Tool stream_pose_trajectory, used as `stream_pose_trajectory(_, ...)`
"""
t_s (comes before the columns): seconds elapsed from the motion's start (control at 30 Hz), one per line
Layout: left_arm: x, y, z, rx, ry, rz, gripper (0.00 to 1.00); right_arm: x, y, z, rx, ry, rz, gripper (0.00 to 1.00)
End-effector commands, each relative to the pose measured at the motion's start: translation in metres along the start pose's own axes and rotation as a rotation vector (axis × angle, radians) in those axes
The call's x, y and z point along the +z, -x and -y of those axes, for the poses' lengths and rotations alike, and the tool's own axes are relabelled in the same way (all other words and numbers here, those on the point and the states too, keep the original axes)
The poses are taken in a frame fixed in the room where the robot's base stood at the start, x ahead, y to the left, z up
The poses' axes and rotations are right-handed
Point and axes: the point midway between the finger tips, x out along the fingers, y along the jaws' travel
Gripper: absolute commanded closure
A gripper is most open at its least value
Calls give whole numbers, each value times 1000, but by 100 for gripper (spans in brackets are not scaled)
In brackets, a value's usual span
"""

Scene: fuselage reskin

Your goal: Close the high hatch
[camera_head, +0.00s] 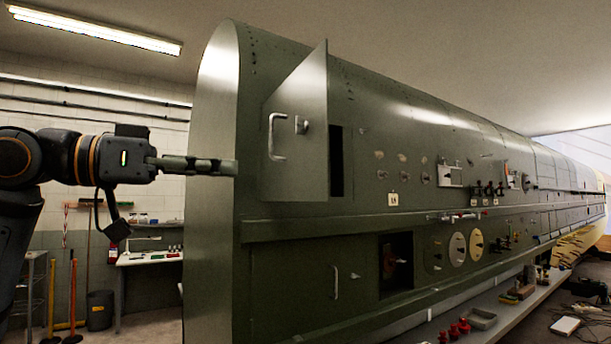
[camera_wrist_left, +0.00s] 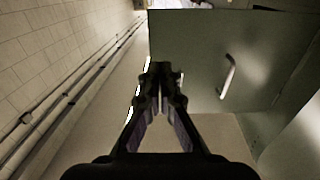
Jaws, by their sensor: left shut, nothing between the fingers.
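The high hatch (camera_head: 300,135) is a green panel on the upper fuselage side. It stands swung open, out from its dark opening (camera_head: 337,160). A pale curved handle (camera_head: 276,137) and a small latch (camera_head: 301,125) are on its face. My left gripper (camera_head: 236,168) is shut and empty, level with the hatch and to its left, pointing right. In the left wrist view, the gripper (camera_wrist_left: 160,68) shows closed fingers, with the hatch panel (camera_wrist_left: 200,60) and its handle (camera_wrist_left: 228,76) to the right. I cannot tell the exact gap to the hatch. My right gripper is not in view.
The green fuselage (camera_head: 440,130) runs back to the right. A lower panel with a handle (camera_head: 335,282) and a dark opening (camera_head: 396,262) lies below. A shelf (camera_head: 490,310) holds several parts. A workbench (camera_head: 150,257) and a bin (camera_head: 100,310) stand by the back wall.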

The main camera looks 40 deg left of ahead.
Motion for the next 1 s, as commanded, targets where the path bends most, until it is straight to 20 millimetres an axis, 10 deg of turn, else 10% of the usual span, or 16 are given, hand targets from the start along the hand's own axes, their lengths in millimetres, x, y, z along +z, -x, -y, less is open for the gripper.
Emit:
stream_pose_trajectory(0.6,-5,-116,0,1,0,5,100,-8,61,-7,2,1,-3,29)
stream_pose_trajectory(1.0,0,-140,0,0,0,1,100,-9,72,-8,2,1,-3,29)
